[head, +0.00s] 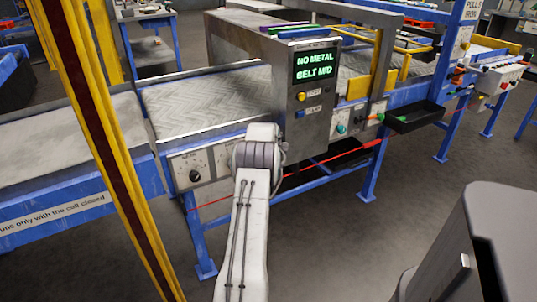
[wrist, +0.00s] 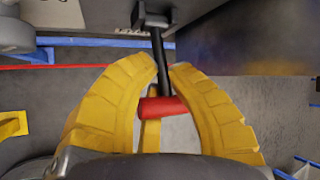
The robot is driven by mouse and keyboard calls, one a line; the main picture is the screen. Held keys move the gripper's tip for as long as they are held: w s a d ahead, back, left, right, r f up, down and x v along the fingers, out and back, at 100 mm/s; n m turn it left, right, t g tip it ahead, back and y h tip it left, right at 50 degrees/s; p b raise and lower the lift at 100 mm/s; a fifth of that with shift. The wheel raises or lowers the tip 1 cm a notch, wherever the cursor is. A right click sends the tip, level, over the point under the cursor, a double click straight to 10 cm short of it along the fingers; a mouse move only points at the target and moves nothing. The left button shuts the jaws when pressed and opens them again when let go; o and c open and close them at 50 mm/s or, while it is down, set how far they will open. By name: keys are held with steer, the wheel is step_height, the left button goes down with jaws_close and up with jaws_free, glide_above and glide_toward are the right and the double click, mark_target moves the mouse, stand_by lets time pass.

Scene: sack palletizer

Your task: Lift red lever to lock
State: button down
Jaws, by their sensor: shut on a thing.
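The lever shows in the wrist view as a dark rod with a red grip (wrist: 163,110) at its lower end. The rod comes down from a dark mount (wrist: 151,17) on the machine. My gripper (wrist: 162,72) has yellow fingers, shut around the lever, with the red grip between them. In the head view my arm stands in front of the metal detector cabinet (head: 317,118), and it hides my gripper and the lever.
The cabinet's screen (head: 316,65) reads "NO METAL BELT MID". A conveyor belt (head: 205,103) on a blue frame runs through it. A black tray (head: 414,117) juts out to the right. A yellow post (head: 105,140) stands at the left. The floor in front is open.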

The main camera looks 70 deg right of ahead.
steer(key=shift+w, duration=0.1)
steer(key=c, duration=1.1)
jaws_free()
steer(key=shift+v, duration=6)
